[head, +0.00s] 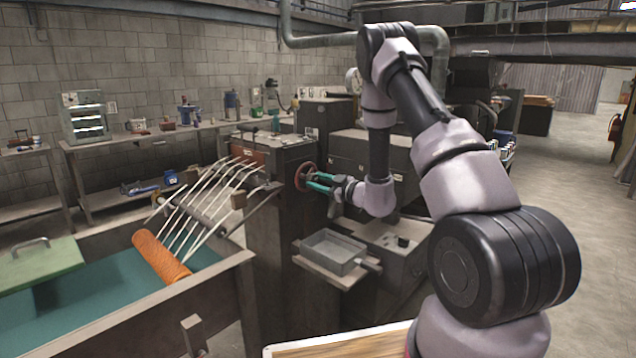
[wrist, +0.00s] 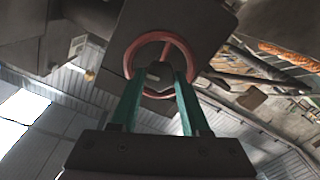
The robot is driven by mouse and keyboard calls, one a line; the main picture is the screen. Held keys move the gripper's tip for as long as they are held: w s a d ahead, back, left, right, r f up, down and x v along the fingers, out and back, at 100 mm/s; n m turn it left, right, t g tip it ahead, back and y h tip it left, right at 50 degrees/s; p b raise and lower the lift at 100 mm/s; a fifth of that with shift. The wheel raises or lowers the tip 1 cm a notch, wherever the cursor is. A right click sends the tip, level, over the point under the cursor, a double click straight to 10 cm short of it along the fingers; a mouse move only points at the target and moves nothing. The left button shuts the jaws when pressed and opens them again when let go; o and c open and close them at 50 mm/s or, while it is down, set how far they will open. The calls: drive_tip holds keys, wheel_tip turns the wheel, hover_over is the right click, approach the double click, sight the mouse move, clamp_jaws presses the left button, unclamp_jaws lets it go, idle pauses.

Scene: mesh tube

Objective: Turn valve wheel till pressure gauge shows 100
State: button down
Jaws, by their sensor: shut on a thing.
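The red valve wheel (head: 305,177) stands upright on the side of the dark machine, and its ring also shows in the wrist view (wrist: 131,62). My gripper (head: 318,182) with teal fingers reaches the wheel from the right. In the wrist view my gripper's fingertips (wrist: 158,76) lie inside the ring, one on each side of the dark hub (wrist: 158,74). They are shut on the wheel at its middle. A round pale dial, likely the pressure gauge (head: 353,80), is partly hidden by my arm; its reading is too small to tell.
A grey tray (head: 333,250) on a ledge sits below my gripper. Left of the machine are several pale rods (head: 215,190) and an orange mesh roll (head: 160,257) over a green-bottomed trough (head: 95,300). A workbench (head: 140,140) runs along the back wall. Open floor lies right.

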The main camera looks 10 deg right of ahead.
drive_tip(key=n, duration=0.4)
drive_tip(key=shift+d, duration=0.1)
drive_tip(key=n, duration=0.9)
drive_tip(key=shift+n, duration=0.3)
drive_tip(key=n, duration=1)
drive_tip(key=shift+n, duration=0.4)
drive_tip(key=n, duration=0.6)
drive_tip(key=shift+s, duration=0.1)
drive_tip(key=shift+n, duration=0.3)
